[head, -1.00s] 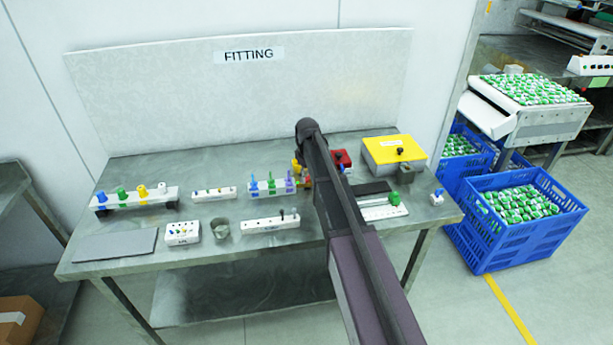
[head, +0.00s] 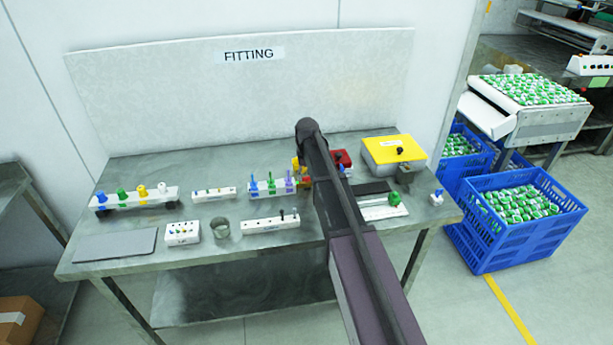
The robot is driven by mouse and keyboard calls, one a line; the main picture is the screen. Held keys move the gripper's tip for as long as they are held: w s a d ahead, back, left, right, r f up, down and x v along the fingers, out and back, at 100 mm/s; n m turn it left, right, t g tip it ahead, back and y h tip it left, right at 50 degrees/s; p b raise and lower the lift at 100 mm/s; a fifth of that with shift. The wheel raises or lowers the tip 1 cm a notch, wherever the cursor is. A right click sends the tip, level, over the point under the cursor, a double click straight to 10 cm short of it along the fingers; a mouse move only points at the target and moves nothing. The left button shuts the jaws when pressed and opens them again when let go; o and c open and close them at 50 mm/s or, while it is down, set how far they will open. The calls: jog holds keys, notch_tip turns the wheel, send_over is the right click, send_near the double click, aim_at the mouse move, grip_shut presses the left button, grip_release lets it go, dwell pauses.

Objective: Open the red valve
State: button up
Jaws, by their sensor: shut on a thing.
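A white rack (head: 268,188) on the bench carries upright blue, green and purple valve-like pieces. At its right end, a small red part (head: 307,181) shows beside my arm. It looks like the red valve, but my arm covers much of that spot, and I cannot tell how far it is turned. A small yellow part (head: 296,164) shows just above it. My arm reaches over the bench from the front, and its end bends down behind the arm link. My gripper's fingers are hidden there, so their hold cannot be seen.
A red box (head: 342,158) and a yellow-topped box (head: 394,150) stand right of my arm. A grey cup (head: 220,228), small white blocks and a rack with coloured knobs (head: 137,199) lie to the left. Blue crates (head: 500,240) stand on the floor at right.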

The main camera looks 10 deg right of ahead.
dwell(0.3)
jog(key=o, duration=1.1)
jog(key=shift+o, duration=0.2)
jog(key=shift+n, duration=0.3)
